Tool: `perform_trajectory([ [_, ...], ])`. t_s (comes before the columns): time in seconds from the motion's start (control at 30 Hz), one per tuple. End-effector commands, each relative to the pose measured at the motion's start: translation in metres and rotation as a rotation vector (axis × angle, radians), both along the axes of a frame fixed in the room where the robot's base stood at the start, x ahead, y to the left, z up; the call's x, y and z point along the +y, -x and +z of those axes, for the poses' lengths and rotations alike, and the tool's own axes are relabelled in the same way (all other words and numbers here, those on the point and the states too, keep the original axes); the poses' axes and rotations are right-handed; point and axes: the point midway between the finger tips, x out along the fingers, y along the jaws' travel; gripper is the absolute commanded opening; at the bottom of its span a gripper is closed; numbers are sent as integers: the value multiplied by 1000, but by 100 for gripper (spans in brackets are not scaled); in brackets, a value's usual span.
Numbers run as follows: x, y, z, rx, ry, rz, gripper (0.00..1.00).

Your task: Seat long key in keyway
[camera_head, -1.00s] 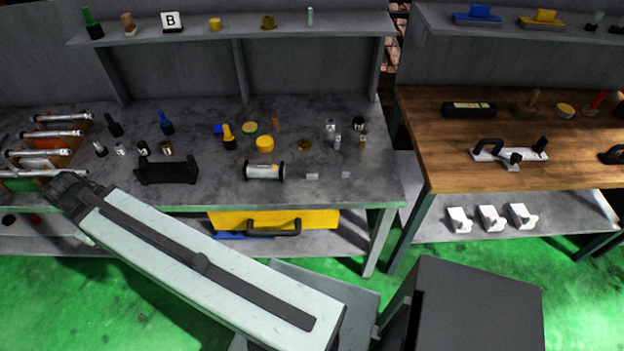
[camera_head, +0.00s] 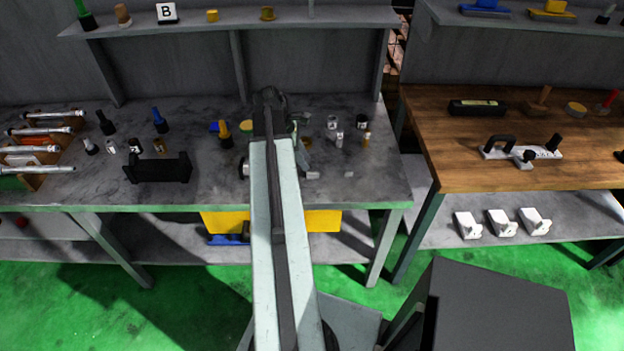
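My arm reaches up the middle of the head view, and its dark end with my gripper (camera_head: 270,100) is over the grey bench. The fingers are too small and dark to tell open from shut. A light cylinder with dark end flanges (camera_head: 244,168) lies on the bench, mostly hidden behind my arm; only its left end shows. A small light metal piece (camera_head: 312,175) lies just right of my arm, and a smaller one (camera_head: 349,174) lies further right. I cannot tell which is the long key, and no keyway can be made out.
A black cradle (camera_head: 158,169) stands on the bench (camera_head: 215,188) to the left. Small bottles, including a silver one (camera_head: 339,139), stand behind the metal pieces. A rack of rods (camera_head: 40,150) is at far left. A wooden bench (camera_head: 460,177) stands right, past a gap.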

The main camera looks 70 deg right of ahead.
Motion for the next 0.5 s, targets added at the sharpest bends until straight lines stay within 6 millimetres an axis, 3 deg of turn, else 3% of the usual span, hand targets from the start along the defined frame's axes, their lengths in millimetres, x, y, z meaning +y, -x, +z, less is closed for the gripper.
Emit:
perform_trajectory([
  [0.07, -1, 4, -17, 0, 0, -1, 39],
  [0.27, -2, 6, -20, 0, 1, -1, 39],
  [0.5, -6, 21, -58, -1, 0, -1, 39],
])
